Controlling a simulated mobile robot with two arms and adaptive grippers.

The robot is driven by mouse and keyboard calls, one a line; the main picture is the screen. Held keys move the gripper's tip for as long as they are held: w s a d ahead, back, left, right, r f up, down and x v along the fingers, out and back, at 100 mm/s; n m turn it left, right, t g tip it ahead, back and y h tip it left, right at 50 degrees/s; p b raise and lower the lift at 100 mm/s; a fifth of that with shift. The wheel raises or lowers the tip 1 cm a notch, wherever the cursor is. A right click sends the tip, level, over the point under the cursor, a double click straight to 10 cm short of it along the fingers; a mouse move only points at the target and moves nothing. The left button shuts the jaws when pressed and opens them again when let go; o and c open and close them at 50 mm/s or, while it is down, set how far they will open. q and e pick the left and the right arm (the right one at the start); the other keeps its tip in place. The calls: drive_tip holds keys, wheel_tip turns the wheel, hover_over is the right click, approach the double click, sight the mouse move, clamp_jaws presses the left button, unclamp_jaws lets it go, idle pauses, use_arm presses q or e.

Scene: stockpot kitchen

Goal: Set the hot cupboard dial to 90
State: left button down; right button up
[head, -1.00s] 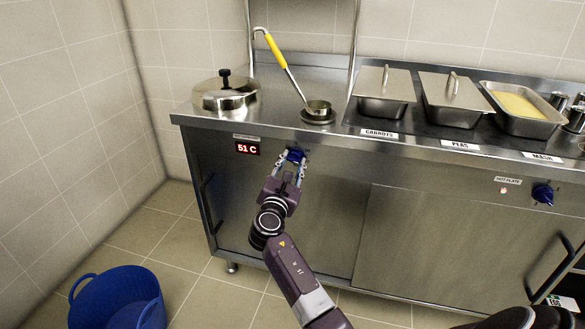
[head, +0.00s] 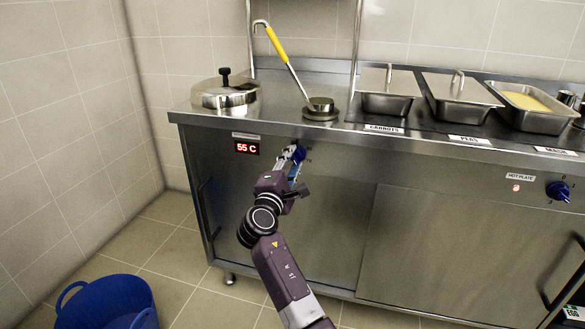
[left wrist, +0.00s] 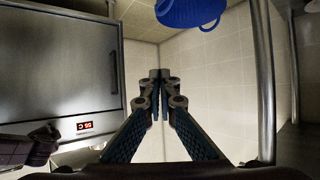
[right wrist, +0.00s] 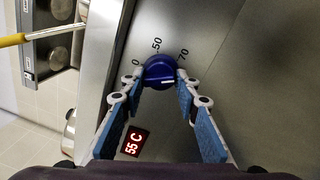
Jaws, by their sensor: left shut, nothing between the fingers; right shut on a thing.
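The hot cupboard dial (head: 300,152) is a blue knob on the steel front, below the counter edge. In the right wrist view the dial (right wrist: 160,71) has a white line and the marks 0, 50 and 70 beside it; no 90 mark is readable. My right gripper (head: 295,158) is shut on the dial, one finger on each side, and is rolled to a tilt. The red display (head: 246,148) left of the dial reads 55 C. My left gripper (left wrist: 160,76) is shut and empty in the left wrist view.
A lidded pot (head: 225,92) and a yellow-handled ladle (head: 277,45) are on the counter above. Lidded pans (head: 388,103) stand further right. Another blue knob (head: 559,190) is at the right, by the hot plate label. A blue tub (head: 108,302) stands on the floor at left.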

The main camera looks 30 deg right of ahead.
use_arm(q)
drive_tip(key=w+d+r+t+h+b, duration=0.1)
drive_tip(key=w+r+t, duration=0.15)
drive_tip(key=r, duration=0.35)
drive_tip(key=w+d+r+t+h+b, duration=0.1)
drive_tip(key=d+r+t, duration=0.1)
drive_tip(key=r+t, duration=0.3)
use_arm(e)
drive_tip(key=m, duration=0.3)
drive_tip(key=shift+f, duration=0.2)
drive_tip(key=m+b, duration=0.2)
drive_tip(key=m, duration=0.1)
drive_tip(key=shift+g, duration=0.3)
use_arm(q)
drive_tip(key=s+r+t+h, duration=0.1)
drive_tip(key=s+r+t, duration=0.1)
drive_tip(key=r, duration=0.4)
drive_tip(key=s+r+t+h, duration=0.1)
drive_tip(key=s+r+t, duration=0.1)
drive_tip(key=r, duration=0.4)
drive_tip(key=shift+s+a+r+m+t, duration=0.15)
drive_tip(key=shift+s+r+m+t, duration=0.15)
drive_tip(key=shift+t, duration=0.15)
use_arm(e)
drive_tip(key=shift+r+m, duration=0.1)
drive_tip(key=shift+m, duration=0.2)
drive_tip(key=o, duration=1.1)
drive_tip(key=shift+r, duration=0.1)
